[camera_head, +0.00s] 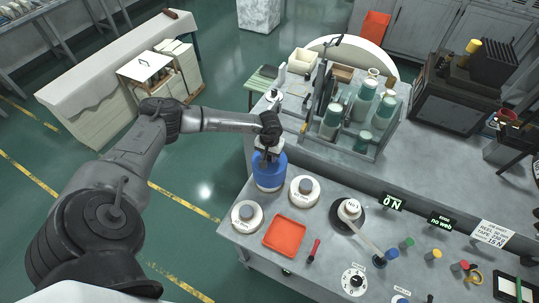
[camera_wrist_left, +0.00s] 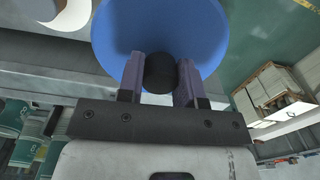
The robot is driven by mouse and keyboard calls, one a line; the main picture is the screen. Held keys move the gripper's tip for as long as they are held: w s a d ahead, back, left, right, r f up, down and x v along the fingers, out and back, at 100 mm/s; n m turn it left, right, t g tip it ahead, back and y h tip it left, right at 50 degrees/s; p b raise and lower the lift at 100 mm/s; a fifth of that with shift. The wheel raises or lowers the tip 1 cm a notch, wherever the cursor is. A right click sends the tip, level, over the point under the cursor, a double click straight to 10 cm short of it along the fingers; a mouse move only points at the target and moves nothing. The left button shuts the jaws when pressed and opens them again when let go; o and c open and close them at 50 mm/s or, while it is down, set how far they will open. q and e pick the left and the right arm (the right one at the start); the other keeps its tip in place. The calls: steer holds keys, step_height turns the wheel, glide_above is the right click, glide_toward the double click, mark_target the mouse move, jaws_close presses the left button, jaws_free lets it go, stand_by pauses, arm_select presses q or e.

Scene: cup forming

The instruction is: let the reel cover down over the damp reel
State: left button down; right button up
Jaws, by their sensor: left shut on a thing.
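The blue reel cover (camera_head: 269,172) stands upright at the back left corner of the bench, and it also shows in the left wrist view (camera_wrist_left: 200,30). My left gripper (camera_head: 268,148) is above it, shut on its black knob (camera_wrist_left: 160,73). My right gripper is not in view.
An orange tray (camera_head: 285,236) lies in front of the reels, with a red-handled tool (camera_head: 314,250) beside it. Open floor lies left of the bench.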

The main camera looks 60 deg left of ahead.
mark_target(269, 163)
arm_select(q)
steer(key=shift+f+b, duration=0.5)
steer(key=shift+f, duration=0.1)
steer(key=shift+f+b, duration=1.05)
steer(key=shift+f, duration=0.05)
steer(key=shift+f+b, duration=0.85)
steer(key=shift+f, duration=0.05)
stand_by(0.4)
stand_by(0.3)
steer(key=c, duration=1)
jaws_free()
steer(key=o, duration=0.8)
